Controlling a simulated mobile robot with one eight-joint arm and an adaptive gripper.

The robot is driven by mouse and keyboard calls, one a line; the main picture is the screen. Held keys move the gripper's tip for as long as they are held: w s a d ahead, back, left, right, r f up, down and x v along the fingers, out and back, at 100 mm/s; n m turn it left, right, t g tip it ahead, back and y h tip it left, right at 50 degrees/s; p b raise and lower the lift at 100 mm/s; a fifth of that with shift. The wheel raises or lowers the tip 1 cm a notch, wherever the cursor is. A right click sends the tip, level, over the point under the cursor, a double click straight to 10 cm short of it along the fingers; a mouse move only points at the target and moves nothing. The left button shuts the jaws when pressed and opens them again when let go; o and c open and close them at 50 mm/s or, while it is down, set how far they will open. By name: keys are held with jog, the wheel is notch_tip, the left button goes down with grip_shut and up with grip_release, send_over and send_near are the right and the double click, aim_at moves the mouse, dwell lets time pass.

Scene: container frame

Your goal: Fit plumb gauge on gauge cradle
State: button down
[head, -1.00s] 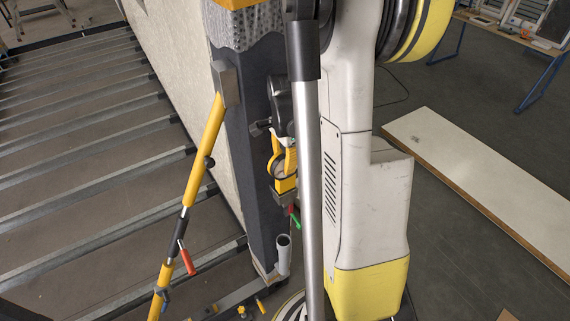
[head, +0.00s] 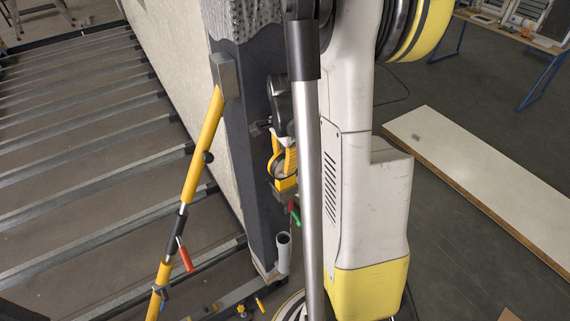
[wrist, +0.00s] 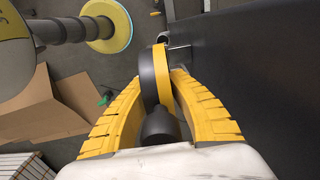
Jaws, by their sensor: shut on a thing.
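My gripper (wrist: 160,82) has its two yellow ribbed fingers closed around a round black-and-yellow piece, which I take to be the plumb gauge (wrist: 163,70). A black knob on it points back towards my palm. In the head view my gripper (head: 284,165) is small, partly hidden by my arm, and close beside the dark post. A small grey bracket (wrist: 180,53) sticks out from the post just beyond the gauge; it may be the gauge cradle. The gauge's far edge is at or near the bracket; I cannot tell whether they touch.
The dark post (head: 254,150) fills the right of the wrist view. A yellow brace (head: 204,140) leans on its left side. A grey tube (head: 283,250) stands at its foot. A white-topped board (head: 480,175) lies on the floor at right; cardboard (wrist: 45,108) shows at left in the wrist view.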

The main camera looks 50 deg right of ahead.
jog(key=shift+f, duration=0.3)
jog(key=shift+f+b, duration=0.3)
jog(key=shift+b, duration=0.3)
jog(key=shift+f+b, duration=0.7)
jog(key=shift+b, duration=0.05)
jog(key=c, duration=1.2)
grip_release()
jog(key=shift+c, duration=0.2)
jog(key=shift+r, duration=0.1)
notch_tip(320, 180, up, 12)
jog(key=s+a+f+n+t+b, duration=0.2)
jog(key=a+f+n+t+b, duration=0.1)
jog(key=a+f+n+b, duration=0.7)
jog(key=s+a+f+n+t+b, duration=0.3)
jog(key=a+f+n+b, duration=0.7)
jog(key=a+f+b, duration=0.5)
jog(key=f+t+b, duration=0.1)
jog(key=b, duration=0.3)
jog(key=shift+s+a+n, duration=0.25)
jog(key=shift+n, duration=0.05)
